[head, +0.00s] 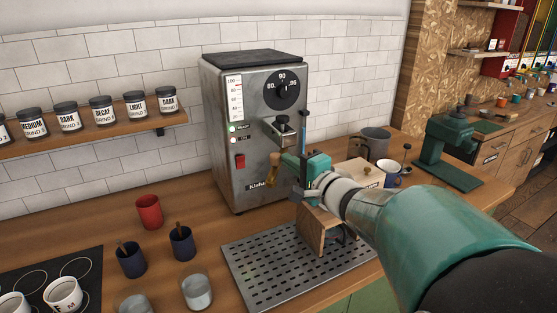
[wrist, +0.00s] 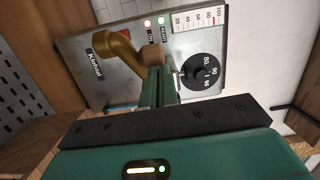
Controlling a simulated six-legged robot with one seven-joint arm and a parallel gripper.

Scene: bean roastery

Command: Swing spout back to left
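The steel water boiler (head: 222,120) stands against the tiled wall, with a temperature dial on its front. Its brass spout (head: 273,169) shows in the head view low on the boiler's front, just left of my gripper (head: 293,163). In the wrist view the curved brass spout (wrist: 118,48) has a brown, wood-like end (wrist: 160,52) right at the tips of my gripper (wrist: 158,72). The fingers look close together there, but their contact with the spout is hidden. I cannot tell whether they grip it.
A perforated drip tray (head: 262,270) lies below, with a wooden stand (head: 318,232) on it. A red cup (head: 149,212) and dark blue cups (head: 181,243) stand to the left. A grey pitcher (head: 375,142) and a green grinder (head: 447,150) stand to the right.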

